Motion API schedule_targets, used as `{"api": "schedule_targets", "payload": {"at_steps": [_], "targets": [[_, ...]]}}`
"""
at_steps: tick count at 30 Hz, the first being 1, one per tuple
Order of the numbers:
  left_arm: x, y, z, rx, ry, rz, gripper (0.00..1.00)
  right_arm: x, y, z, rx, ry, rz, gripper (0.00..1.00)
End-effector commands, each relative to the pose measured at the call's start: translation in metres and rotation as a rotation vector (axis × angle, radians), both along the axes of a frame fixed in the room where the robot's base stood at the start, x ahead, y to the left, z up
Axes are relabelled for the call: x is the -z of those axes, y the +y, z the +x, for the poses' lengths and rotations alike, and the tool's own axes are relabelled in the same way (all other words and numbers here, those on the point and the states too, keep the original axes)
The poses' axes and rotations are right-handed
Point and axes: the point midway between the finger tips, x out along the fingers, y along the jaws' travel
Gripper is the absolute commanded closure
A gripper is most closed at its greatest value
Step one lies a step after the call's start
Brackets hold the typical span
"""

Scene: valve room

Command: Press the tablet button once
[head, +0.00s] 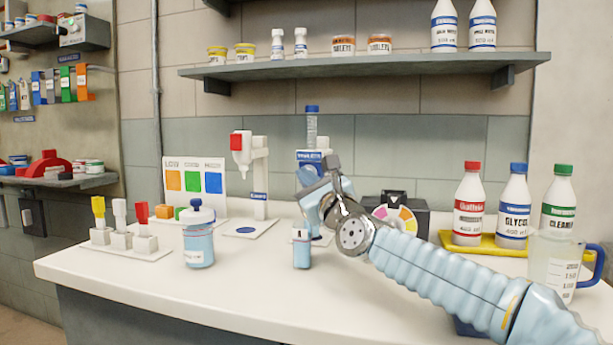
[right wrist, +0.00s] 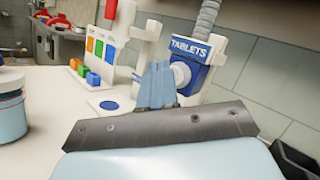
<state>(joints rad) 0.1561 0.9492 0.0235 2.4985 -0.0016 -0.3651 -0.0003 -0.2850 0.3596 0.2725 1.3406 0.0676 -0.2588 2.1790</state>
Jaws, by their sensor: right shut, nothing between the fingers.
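The tablet dispenser (head: 311,156) stands at the back of the counter, with a clear, blue-capped tube above its blue label. In the right wrist view its blue TABLETS front (right wrist: 190,60) carries a round white button (right wrist: 181,74). My right gripper (right wrist: 158,82) is shut and empty, its light-blue fingers pointing toward the dispenser, just left of the button in that view. I cannot tell whether the fingertips touch it. In the head view the right gripper (head: 312,190) covers the dispenser's lower part, and the button is hidden. My left gripper is not in view.
A white dispenser with a red block (head: 241,147) stands left of the tablet dispenser. A blue-capped bottle (head: 198,240) and a small light-blue item (head: 302,250) stand nearer the front. A colour-wheel box (head: 395,215) and a yellow tray (head: 480,246) with bottles are right.

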Motion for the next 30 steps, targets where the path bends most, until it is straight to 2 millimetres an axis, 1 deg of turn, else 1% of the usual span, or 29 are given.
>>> {"api": "schedule_targets", "payload": {"at_steps": [21,30], "targets": [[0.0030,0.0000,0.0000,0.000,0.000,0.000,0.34,0.0005,-0.0026,0.0086,0.000,0.000,0.000,1.00],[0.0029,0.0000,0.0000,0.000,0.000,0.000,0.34,0.0001,-0.0029,0.0088,0.000,0.000,0.000,1.00]]}}
